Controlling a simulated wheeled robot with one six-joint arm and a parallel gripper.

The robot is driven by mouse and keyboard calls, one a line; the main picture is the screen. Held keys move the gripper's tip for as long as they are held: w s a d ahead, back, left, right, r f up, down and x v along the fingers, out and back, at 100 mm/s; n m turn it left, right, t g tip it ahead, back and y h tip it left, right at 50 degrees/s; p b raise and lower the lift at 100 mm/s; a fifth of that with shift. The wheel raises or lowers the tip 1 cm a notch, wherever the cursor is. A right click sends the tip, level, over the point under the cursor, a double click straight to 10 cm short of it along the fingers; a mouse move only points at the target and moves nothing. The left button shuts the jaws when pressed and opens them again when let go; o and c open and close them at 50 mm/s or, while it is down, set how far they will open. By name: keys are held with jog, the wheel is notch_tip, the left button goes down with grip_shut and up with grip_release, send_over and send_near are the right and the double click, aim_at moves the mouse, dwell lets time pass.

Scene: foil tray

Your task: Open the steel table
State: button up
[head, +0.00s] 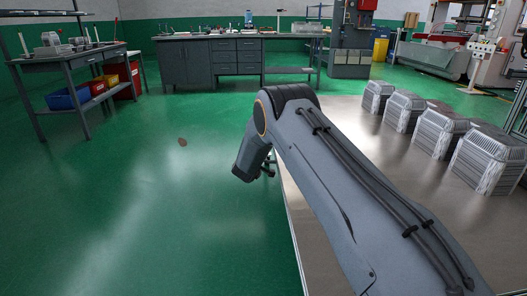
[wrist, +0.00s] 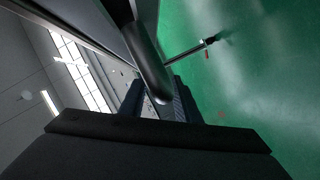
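Contact with one finger cannot be told. The table's front is hidden in the head view.
Several stacks of foil trays (head: 446,130) stand along the table's right side. A grey workbench (head: 210,62) is at the back, and a shelf table with coloured bins (head: 68,98) at the left. The green floor left of the table is clear but for a small brown spot.

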jog(key=shift+r, duration=0.1)
jog(key=p+v, duration=0.2)
jog(key=v, duration=0.5)
jog(key=shift+s, duration=0.35)
jog(key=shift+a, duration=0.2)
jog(key=s+a+r+g+y, duration=0.4)
jog(key=s+a+r+y, duration=0.3)
jog(key=s+a+r, duration=0.4)
jog(key=s+a+r+g+y, duration=0.1)
jog(key=s+a+r+g, duration=0.15)
jog(key=s, duration=0.95)
jog(key=s+d+r+m+g+h, duration=0.1)
jog(key=s+d+g, duration=0.25)
jog(key=s, duration=0.85)
jog(key=s+d+r+m+g+h, duration=0.15)
jog(key=s+d, duration=0.35)
jog(key=s, duration=0.7)
jog(key=s+d+g, duration=0.3)
jog(key=s+d, duration=0.1)
jog(key=s, duration=0.9)
jog(key=d+r+m+p, duration=0.5)
jog(key=d+r+p, duration=0.9)
jog(key=p, duration=1)
notch_tip(320, 180, up, 4)
jog(key=shift+s+d+r, duration=0.15)
jog(key=shift+d, duration=0.15)
